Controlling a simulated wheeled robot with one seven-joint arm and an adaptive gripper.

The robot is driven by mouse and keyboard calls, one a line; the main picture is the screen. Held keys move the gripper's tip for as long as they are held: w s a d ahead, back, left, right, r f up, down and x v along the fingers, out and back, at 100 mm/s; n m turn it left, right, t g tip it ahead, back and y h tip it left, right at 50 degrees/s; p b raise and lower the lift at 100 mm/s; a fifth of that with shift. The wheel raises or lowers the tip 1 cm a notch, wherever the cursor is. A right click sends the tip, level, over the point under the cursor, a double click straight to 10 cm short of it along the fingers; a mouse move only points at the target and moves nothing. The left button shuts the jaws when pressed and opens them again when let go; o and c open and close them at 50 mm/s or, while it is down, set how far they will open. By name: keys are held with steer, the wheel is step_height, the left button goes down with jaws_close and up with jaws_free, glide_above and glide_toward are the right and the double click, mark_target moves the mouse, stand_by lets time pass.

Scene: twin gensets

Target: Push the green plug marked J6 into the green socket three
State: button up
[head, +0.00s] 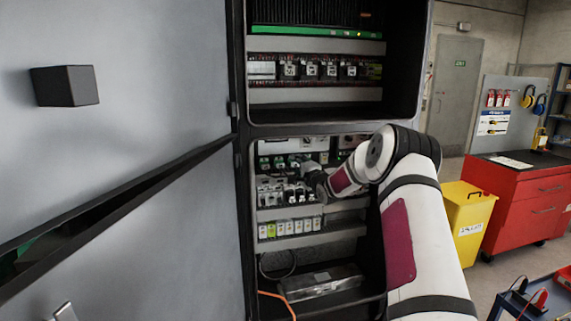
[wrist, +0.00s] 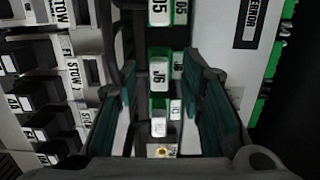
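The plug marked J6 (wrist: 158,78) shows in the wrist view with a white labelled face and green edges, in a column of similar green and white pieces. A second J6 label (wrist: 178,66) sits just right of it. My gripper (wrist: 160,62) has its two green-padded fingers apart, one on each side of the J6 plug, with a visible gap at the left. In the head view my gripper (head: 310,178) is at the lower cabinet bay, partly hiding the parts there. Several green pieces (head: 279,161) sit in that bay's upper row; I cannot tell which is socket three.
A J5 piece (wrist: 159,12) stands directly above J6 in the wrist view, and another labelled piece (wrist: 160,127) below it. Dark blocks (wrist: 50,121) line the left. The cabinet door (head: 120,170) stands at the head view's left. A yellow bin (head: 467,218) and red tool cabinet (head: 520,200) stand right.

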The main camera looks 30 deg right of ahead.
steer(key=s+a, duration=0.2)
steer(key=s, duration=1)
steer(key=s+a+r+n+g, duration=0.35)
steer(key=s+a+n, duration=0.2)
steer(key=a, duration=0.35)
steer(key=s+a+r+n+g, duration=0.3)
steer(key=s+a+r+n, duration=0.25)
steer(key=a, duration=0.45)
steer(key=s+a+f+n+g+y, duration=0.1)
steer(key=s+a+n+g, duration=0.1)
steer(key=s, duration=0.8)
steer(key=s+a+f+n+g, duration=0.1)
steer(key=s+a+n+g, duration=0.1)
steer(key=s+a, duration=0.5)
steer(key=s+a+f+n+g+y, duration=0.1)
steer(key=s+a+n, duration=0.3)
steer(key=s, duration=1.1)
steer(key=shift+s+a+f+n+g+y, duration=0.3)
steer(key=shift+a+g, duration=0.1)
steer(key=shift+g, duration=0.15)
steer(key=shift+w, duration=0.1)
